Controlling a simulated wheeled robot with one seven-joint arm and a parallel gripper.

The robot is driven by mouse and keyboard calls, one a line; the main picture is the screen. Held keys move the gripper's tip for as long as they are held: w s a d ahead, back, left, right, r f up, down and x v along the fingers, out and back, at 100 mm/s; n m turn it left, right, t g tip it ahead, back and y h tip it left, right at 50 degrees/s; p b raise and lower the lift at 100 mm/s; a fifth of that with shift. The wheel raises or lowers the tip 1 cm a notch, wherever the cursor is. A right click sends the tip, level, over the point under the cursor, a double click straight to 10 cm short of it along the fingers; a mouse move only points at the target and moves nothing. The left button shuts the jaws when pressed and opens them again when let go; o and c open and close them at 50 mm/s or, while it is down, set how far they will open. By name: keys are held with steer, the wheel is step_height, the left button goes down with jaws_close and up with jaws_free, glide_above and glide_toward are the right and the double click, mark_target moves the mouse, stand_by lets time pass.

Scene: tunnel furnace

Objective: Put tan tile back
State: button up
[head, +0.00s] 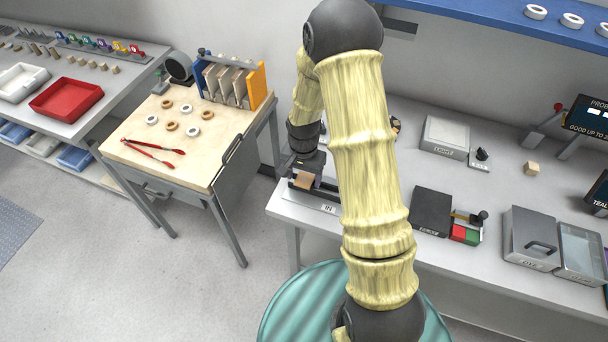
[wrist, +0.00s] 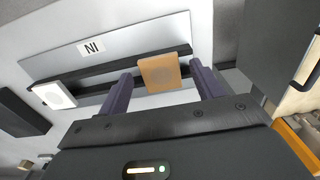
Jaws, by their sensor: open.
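The tan tile (wrist: 161,73) lies on dark rails at the station labelled IN; it also shows in the head view (head: 303,181), at the near left end of the right-hand bench. My gripper (wrist: 160,76) is open, with one dark finger on each side of the tan tile and small gaps between. In the head view my gripper (head: 304,171) is down at that station, partly hidden by my own arm. A white tile (wrist: 53,95) lies further along the same rails in the wrist view.
A wooden-topped table (head: 215,155) at left holds a rack of upright plates (head: 228,83), several rings and red tongs (head: 152,150). A grey LIGHT box (head: 446,135), a dark box (head: 431,211) and lidded trays (head: 531,239) stand on the right-hand bench (head: 500,182).

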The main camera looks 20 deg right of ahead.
mark_target(304, 181)
steer(key=shift+r+p, duration=0.3)
steer(key=shift+r, duration=0.5)
step_height(304, 181, up, 12)
steer(key=b, duration=0.1)
steer(key=shift+f, duration=0.25)
steer(key=s+r+n+t, duration=0.2)
steer(key=s+n, duration=0.5)
steer(key=s, duration=0.7)
steer(key=shift+d+r+t, duration=0.25)
steer(key=shift+r+t, duration=0.05)
steer(key=shift+r, duration=0.5)
